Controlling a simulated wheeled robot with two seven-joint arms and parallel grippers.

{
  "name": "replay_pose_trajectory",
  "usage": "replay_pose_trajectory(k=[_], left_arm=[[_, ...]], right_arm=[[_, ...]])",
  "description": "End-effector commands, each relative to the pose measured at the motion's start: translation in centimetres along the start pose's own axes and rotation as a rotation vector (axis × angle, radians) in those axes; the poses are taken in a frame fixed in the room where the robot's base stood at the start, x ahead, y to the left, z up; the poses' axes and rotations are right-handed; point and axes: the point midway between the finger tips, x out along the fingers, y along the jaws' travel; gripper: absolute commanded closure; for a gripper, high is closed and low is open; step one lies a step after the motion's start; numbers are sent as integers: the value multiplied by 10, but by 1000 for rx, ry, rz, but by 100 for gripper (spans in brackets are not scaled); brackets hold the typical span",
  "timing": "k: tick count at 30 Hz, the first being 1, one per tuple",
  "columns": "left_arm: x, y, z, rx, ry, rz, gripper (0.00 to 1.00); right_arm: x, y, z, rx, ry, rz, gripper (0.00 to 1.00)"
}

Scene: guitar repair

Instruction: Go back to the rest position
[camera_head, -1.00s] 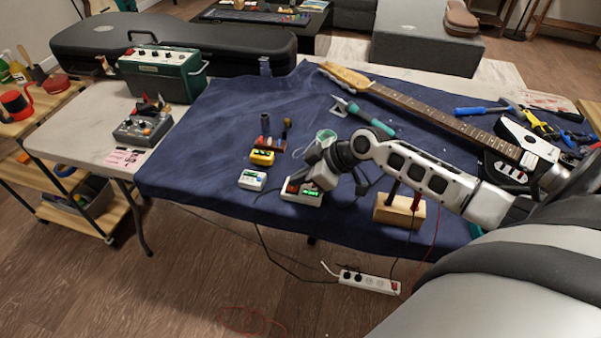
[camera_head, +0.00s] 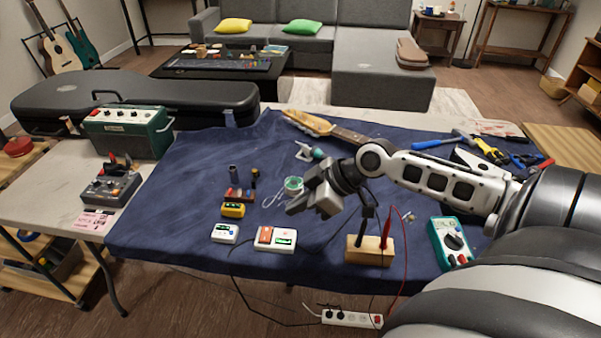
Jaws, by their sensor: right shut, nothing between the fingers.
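My right gripper (camera_head: 304,202) is in the middle of the camera_head view, over the blue cloth (camera_head: 185,205) on the table. Its fingers are shut with nothing between them. It hangs above and a little right of a white box with a red part and a green display (camera_head: 275,239), apart from it. My left gripper is not in view.
A wooden block (camera_head: 369,252) with upright tools and a green multimeter (camera_head: 452,243) stand near the front edge. A green amplifier (camera_head: 128,130) stands left.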

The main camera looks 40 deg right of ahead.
Motion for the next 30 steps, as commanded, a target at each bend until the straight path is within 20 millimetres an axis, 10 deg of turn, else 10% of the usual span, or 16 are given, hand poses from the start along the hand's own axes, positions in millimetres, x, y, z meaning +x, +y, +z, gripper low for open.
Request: replay_pose_trajectory(k=[23,30], left_arm=[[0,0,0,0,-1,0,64],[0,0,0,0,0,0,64]], right_arm=[[-7,-2,1,4,0,2,100],[48,-45,61,143,-4,107,100]])
